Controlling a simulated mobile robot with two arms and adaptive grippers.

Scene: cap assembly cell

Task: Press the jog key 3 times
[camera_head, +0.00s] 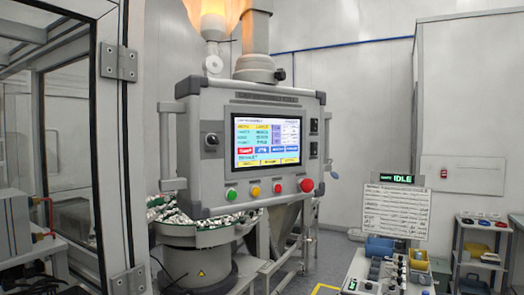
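The control panel (215,180) is a grey box on a post with a lit touchscreen (268,141). The screen shows a table of text lines. Below them is a row of coloured on-screen keys, one red and several blue. A blue key (262,150) beside the red one seems to carry the jog label, but the lettering is too small to read surely. A yellow strip runs along the screen's lower edge. Neither of my grippers is in view, and nothing covers the screen.
Below the screen are a green button (231,194), yellow and red buttons, and a red mushroom knob (306,185). A bowl feeder (193,262) with small parts stands beneath. A glass-doored frame (98,150) is at left. A sign reading IDLE (396,179) stands behind a parts bench at right.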

